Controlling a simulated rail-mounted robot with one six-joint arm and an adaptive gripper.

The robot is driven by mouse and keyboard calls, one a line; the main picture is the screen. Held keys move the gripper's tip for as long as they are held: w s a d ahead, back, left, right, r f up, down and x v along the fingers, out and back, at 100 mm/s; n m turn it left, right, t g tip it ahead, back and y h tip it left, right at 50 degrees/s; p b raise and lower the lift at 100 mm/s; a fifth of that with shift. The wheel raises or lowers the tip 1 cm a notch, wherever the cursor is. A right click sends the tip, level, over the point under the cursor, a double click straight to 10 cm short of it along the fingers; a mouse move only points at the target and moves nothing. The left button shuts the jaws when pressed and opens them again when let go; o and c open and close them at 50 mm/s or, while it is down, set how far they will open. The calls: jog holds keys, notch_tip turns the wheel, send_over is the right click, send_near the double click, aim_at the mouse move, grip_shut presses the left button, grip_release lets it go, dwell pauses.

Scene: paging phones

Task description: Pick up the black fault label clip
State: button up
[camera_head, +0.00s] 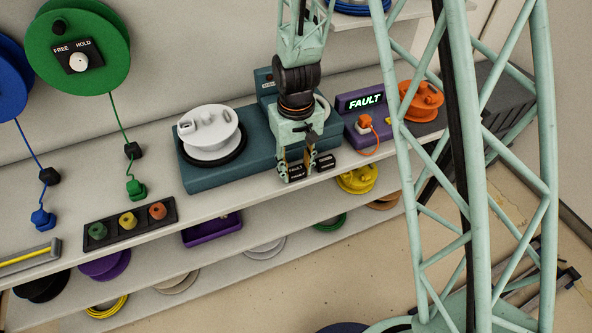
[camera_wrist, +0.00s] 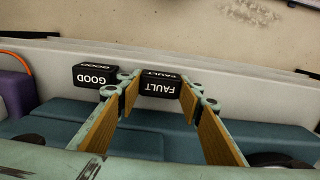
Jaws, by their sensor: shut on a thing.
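The black fault label clip (camera_wrist: 160,85), with white FAULT lettering, sits between the tips of my gripper's wood-coloured pads in the wrist view. My gripper (camera_head: 297,172) is shut on it, pointing down at the shelf's front edge in the head view, where the clip (camera_head: 296,171) shows between the fingers. I cannot tell whether the clip still touches the shelf. A similar black clip marked GOOD (camera_wrist: 95,76) lies just beside my gripper, apart from the fault clip; it also shows in the head view (camera_head: 327,161).
A teal base (camera_head: 225,178) with a white reel (camera_head: 209,133) stands behind and left of my gripper. A purple FAULT unit (camera_head: 358,103) and an orange reel (camera_head: 421,100) stand to the right. A black tray (camera_head: 131,222) with coloured knobs lies left. Lower shelves hold several cable coils.

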aim_at(296, 170)
jog(key=shift+r, duration=0.15)
jog(key=shift+r+p, duration=0.45)
jog(key=shift+r, duration=1.05)
jog(key=shift+s+r, duration=0.15)
jog(key=s+d+r, duration=0.1)
jog(key=s+d, duration=0.1)
jog(key=s, duration=1.1)
jog(key=shift+s+d, duration=0.15)
jog(key=shift+d, duration=0.05)
jog(key=shift+s+d+r+b, duration=0.1)
jog(key=shift+s+b, duration=0.4)
jog(key=shift+b, duration=0.35)
jog(key=shift+s+d+r+b, duration=0.1)
jog(key=shift+s+b, duration=0.35)
jog(key=shift+b, duration=0.35)
